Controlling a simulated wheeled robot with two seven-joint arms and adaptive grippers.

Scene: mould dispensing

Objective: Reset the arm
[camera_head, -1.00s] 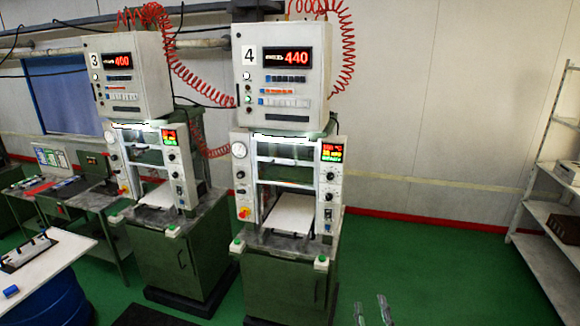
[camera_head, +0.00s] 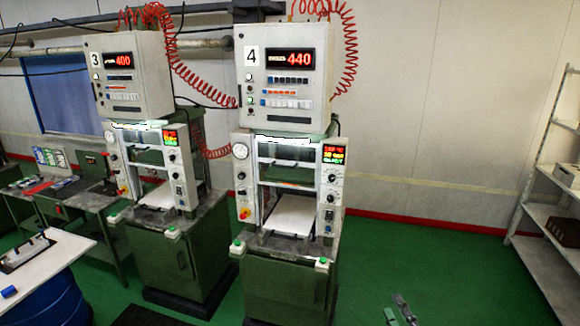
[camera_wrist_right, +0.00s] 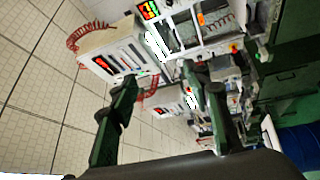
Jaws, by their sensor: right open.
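My right gripper (camera_head: 398,311) shows only as its fingertips at the bottom edge of the head view, in front of the green floor. Its two fingers stand apart with nothing between them. In the right wrist view, the same gripper (camera_wrist_right: 158,82) has its dark green fingers spread and empty, tilted toward the presses and the wall. It is apart from the press machine marked 4 (camera_head: 287,280), to that machine's right in the head view. My left gripper is in neither view.
The press marked 3 (camera_head: 182,262) stands left of press 4. A white-topped table (camera_head: 60,250) on a blue drum is at the left front, with a small blue object (camera_head: 9,291). A metal shelf (camera_head: 550,262) stands at the right. Green floor (camera_head: 440,255) is clear between.

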